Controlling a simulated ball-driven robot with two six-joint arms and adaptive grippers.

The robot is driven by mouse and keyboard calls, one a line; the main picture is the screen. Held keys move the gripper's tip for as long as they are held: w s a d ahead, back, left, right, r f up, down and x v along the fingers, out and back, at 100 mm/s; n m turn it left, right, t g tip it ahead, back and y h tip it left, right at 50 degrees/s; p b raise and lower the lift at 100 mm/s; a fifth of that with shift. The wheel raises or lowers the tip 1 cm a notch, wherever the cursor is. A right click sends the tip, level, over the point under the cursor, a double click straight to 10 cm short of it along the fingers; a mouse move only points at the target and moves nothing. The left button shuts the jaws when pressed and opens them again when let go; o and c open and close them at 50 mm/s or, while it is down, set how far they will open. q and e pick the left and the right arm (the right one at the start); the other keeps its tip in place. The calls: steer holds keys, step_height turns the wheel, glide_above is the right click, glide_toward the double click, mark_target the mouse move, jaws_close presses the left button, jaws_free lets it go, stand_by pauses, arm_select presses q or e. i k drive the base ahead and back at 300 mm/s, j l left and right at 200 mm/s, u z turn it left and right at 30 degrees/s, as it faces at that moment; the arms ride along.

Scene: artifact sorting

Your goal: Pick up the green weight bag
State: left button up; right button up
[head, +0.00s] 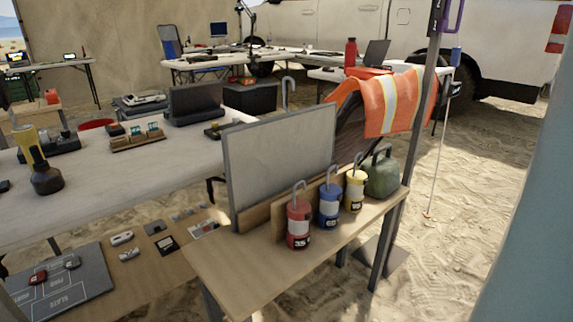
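The green weight bag (382,177) stands at the right end of a small wooden table (245,265), with a loop handle on top. It is the last in a row, just right of the yellow weight (354,191), which slightly overlaps its left side. A blue weight (330,206) and a red weight (299,226) stand further left, each with a metal hook on top. Neither of my grippers is in view.
A grey upright panel (280,160) stands behind the weights. A pole rises beside the table's right end, near an orange vest (392,104). A long table (100,185) with tools is at left. Open sand (470,200) lies right. A blue-grey surface fills the right edge.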

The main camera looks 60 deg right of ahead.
mark_target(382, 173)
steer(key=z, duration=2.35)
